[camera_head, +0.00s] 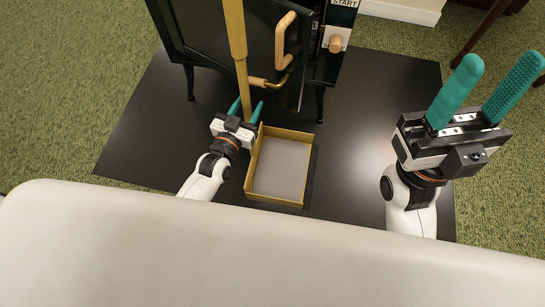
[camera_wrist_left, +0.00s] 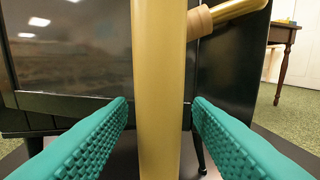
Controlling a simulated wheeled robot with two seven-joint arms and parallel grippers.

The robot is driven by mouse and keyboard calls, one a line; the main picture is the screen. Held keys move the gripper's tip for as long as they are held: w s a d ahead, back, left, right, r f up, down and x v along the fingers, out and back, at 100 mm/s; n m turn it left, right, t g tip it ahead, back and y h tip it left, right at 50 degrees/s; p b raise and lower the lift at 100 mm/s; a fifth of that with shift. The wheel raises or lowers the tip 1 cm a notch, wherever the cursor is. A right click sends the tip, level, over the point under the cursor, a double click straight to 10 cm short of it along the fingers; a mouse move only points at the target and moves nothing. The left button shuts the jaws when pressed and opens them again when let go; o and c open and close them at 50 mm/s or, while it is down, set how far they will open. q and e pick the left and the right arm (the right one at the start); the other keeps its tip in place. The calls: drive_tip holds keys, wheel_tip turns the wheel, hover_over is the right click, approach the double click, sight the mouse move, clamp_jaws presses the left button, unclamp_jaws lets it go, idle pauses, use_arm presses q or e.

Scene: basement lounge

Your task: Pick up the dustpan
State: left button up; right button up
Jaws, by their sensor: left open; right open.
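The dustpan (camera_head: 281,168) has a shallow gold-rimmed pan with a grey inside, flat on the black mat, and a tall gold handle (camera_head: 236,35) standing upright at its back left. My left gripper (camera_head: 246,105) is open low on the handle, just behind the pan. In the left wrist view the handle (camera_wrist_left: 158,90) stands upright between the two teal fingers, with a gap on both sides. My right gripper (camera_head: 503,62) is open and empty, raised at the right, far from the dustpan.
A black cabinet (camera_head: 200,30) on short legs stands right behind the dustpan. Its wooden handle (camera_head: 285,40) and brass latch stick out near the dustpan's handle. The black mat (camera_head: 355,120) is clear to the right of the pan. A dark table leg (camera_head: 480,35) stands at the upper right.

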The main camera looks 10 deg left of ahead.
use_arm(q)
drive_tip(key=shift+x, duration=0.9)
drive_tip(key=shift+c, duration=0.5)
clamp_jaws()
drive_tip(key=shift+r, duration=0.2)
drive_tip(key=shift+r, duration=0.1)
